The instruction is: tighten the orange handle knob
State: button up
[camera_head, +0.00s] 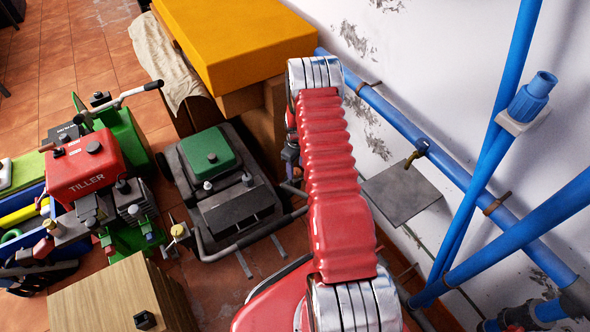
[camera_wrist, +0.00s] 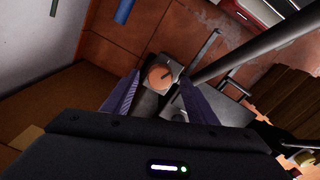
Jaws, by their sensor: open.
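The orange handle knob (camera_wrist: 160,76) shows in the wrist view as a round orange top with a dark mark across it, on a grey metal bracket at the end of a handle bar. My gripper (camera_wrist: 158,79) is open, with one finger on each side of the knob. The knob appears between the fingertips; I cannot tell whether either finger touches it. In the head view my red arm hides most of the gripper and I cannot make out this knob there.
A dark machine with a green tank (camera_head: 208,153) and a red tiller (camera_head: 87,168) stand left of my arm. A yellow box (camera_head: 236,42) lies beyond. Blue pipes (camera_head: 447,172) run along the white wall at right. A wooden box (camera_head: 112,298) is at the lower left.

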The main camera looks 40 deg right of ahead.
jog(key=shift+f, duration=0.5)
jog(key=shift+c, duration=0.7)
